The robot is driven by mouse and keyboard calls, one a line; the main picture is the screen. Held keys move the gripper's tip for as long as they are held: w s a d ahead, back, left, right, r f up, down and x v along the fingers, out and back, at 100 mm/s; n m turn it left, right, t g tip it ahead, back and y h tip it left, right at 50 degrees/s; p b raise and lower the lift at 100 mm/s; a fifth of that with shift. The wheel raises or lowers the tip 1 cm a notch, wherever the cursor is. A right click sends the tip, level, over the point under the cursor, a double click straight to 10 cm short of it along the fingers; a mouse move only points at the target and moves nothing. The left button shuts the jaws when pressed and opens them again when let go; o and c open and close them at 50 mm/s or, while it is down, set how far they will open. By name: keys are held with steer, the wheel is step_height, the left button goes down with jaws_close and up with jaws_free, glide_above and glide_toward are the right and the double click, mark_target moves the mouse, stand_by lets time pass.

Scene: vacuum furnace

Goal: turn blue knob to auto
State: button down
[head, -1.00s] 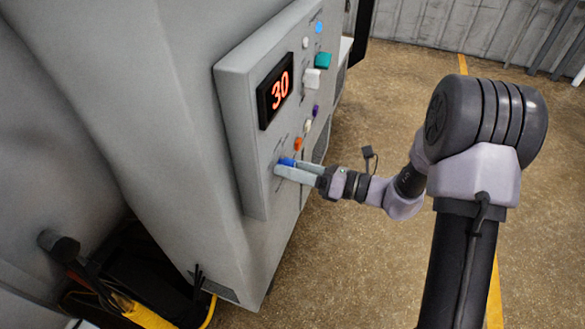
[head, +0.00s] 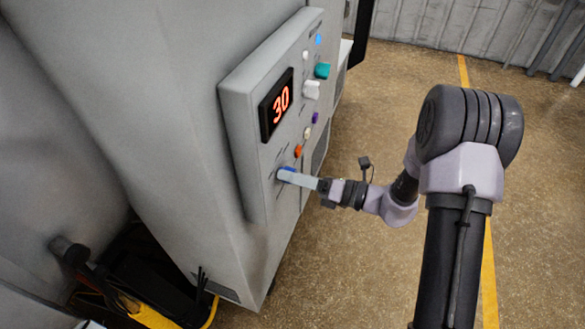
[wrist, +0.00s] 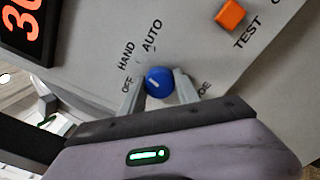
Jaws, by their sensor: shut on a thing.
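The blue knob (wrist: 158,83) sits on the grey control panel, with the labels OFF, HAND and AUTO around it. The short white mark on its face appears to point up and left, roughly toward HAND; I cannot tell exactly. My gripper (wrist: 158,79) is shut on the knob, one finger on each side. In the head view the blue knob (head: 288,169) shows only as a small strip, mostly hidden behind my gripper (head: 283,174) low on the panel.
An orange button (wrist: 230,14) marked TEST is close by. The panel (head: 238,110) also carries a red display (head: 276,104) reading 30, a white knob (head: 311,90) and a teal knob (head: 322,71). A yellow and black machine (head: 150,312) stands at lower left. The floor to the right is open.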

steer(key=m+p, duration=0.4)
steer(key=shift+r+p, duration=0.2)
steer(key=shift+p, duration=0.1)
steer(key=shift+f+m+p, duration=0.1)
steer(key=shift+m+p, duration=1)
steer(key=shift+m, duration=0.5)
steer(key=c, duration=0.9)
jaws_free()
steer(key=v, duration=1.7)
steer(key=shift+d+p, duration=0.2)
steer(key=shift+p, duration=0.2)
